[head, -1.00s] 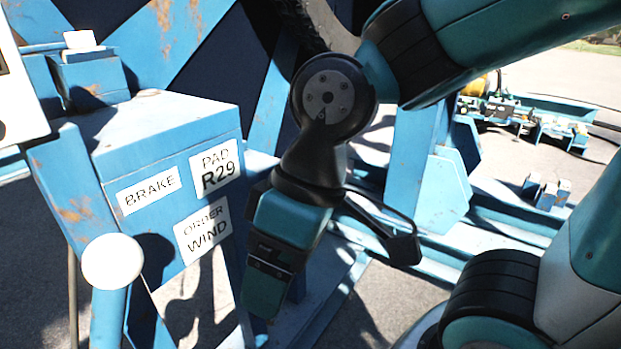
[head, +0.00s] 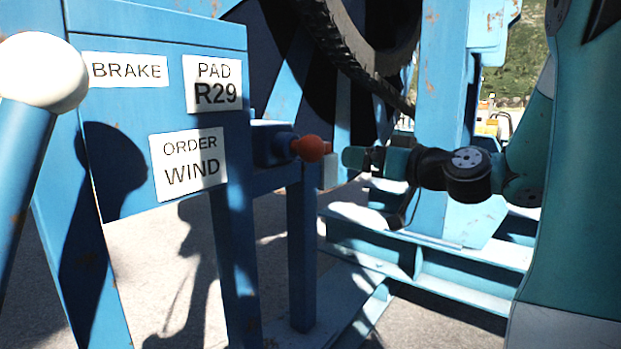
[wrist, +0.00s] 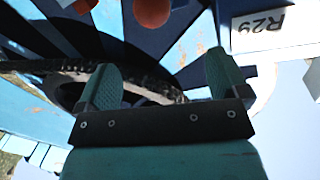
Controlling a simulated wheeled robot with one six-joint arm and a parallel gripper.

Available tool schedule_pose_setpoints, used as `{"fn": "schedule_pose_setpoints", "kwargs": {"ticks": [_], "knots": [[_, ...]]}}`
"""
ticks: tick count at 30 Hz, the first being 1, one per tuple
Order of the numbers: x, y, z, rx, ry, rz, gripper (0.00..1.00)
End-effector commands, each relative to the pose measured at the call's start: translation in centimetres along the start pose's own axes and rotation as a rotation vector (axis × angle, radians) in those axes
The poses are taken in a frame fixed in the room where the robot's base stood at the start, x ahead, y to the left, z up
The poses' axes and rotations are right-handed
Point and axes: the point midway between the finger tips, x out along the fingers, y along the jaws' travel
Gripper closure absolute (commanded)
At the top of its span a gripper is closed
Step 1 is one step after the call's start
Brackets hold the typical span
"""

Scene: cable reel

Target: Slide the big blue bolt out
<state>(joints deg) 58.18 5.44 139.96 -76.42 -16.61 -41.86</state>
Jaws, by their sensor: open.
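An orange-red knob (head: 310,148) sticks out to the right of a dark blue housing (head: 272,143) on a blue post, in the head view. I cannot tell for sure which part is the big blue bolt. My gripper (head: 352,159) lies level just right of the knob, pointing left, with a small gap between them in the picture. In the wrist view my gripper (wrist: 163,75) has its two fingers wide apart with nothing between them. That view shows two orange-red knobs, one at the top middle (wrist: 152,11) and one further left (wrist: 84,5), both beyond the fingertips.
A blue cabinet carries white BRAKE (head: 124,70), PAD R29 (head: 213,83) and ORDER WIND (head: 188,163) labels. A lever with a white ball (head: 42,72) stands at the left. Blue frame beams (head: 430,262) lie low beneath my arm. A large dark wheel rim (head: 350,45) is behind.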

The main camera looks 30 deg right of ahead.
Motion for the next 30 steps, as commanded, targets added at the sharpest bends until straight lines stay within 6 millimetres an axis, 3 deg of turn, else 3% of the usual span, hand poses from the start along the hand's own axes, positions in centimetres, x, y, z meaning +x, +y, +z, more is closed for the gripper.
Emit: {"fn": "schedule_pose_setpoints", "kwargs": {"ticks": [3,7,21,30], "knots": [[-0.1,1.1,0.1,-0.004,0.03,0.026,0.07],[1.5,1.1,-0.2,-0.004,0.03,0.023,0.07],[12.0,1.1,-0.5,-0.006,0.028,0.021,0.07],[16.3,1.4,-0.6,-0.004,0.028,0.025,0.07]]}}
